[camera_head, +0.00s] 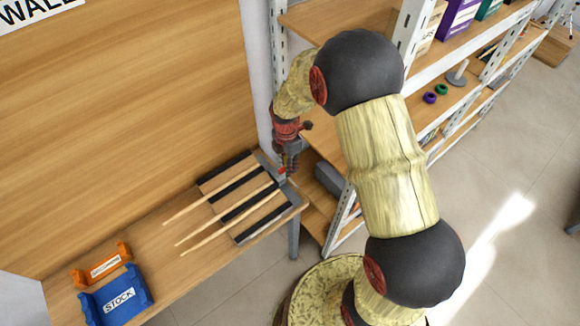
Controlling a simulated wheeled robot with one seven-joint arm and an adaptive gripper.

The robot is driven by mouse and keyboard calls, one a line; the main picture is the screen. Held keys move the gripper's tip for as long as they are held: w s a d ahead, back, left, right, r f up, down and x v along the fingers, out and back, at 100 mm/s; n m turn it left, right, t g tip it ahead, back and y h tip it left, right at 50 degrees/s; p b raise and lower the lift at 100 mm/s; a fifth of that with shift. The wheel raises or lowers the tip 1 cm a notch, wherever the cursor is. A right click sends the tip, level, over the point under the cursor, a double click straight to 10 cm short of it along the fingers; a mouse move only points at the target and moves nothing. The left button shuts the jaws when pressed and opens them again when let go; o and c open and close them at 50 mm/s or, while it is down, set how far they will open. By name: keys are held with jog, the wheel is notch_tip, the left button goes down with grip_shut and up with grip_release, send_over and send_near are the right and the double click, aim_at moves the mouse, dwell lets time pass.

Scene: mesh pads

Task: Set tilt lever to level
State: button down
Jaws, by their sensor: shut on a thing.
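A flat board (244,212) with alternating black and wood-toned strips lies on the wooden bench. Thin wooden rods (228,212) lie across it and reach out past its left side. My gripper (284,172) points down at the board's back right edge. It is shut on a small piece with red on it, which I take to be the tilt lever (282,170). The fingers cover most of this piece, and it is too small for me to read its angle. I cannot tell whether the board is tilted or level.
A blue bin (130,282) marked STOCK and an orange bin (101,265) stand at the bench's front left. A wooden panel (120,100) rises behind the bench. A metal-framed shelf (440,70) with boxes stands right of the bench.

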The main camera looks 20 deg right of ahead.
jog(key=w+a+g+p, duration=0.1)
jog(key=w+a, duration=0.3)
jog(key=w, duration=0.7)
jog(key=shift+w+f+g+h+p, duration=0.2)
jog(key=shift+w+g+h+p, duration=0.15)
jog(key=shift+p, duration=0.2)
jog(key=c, duration=1.8)
grip_release()
jog(key=shift+a+f, duration=0.1)
jog(key=shift+a, duration=0.05)
jog(key=shift+o, duration=0.3)
jog(key=shift+s, duration=0.15)
notch_tip(320, 180, up, 10)
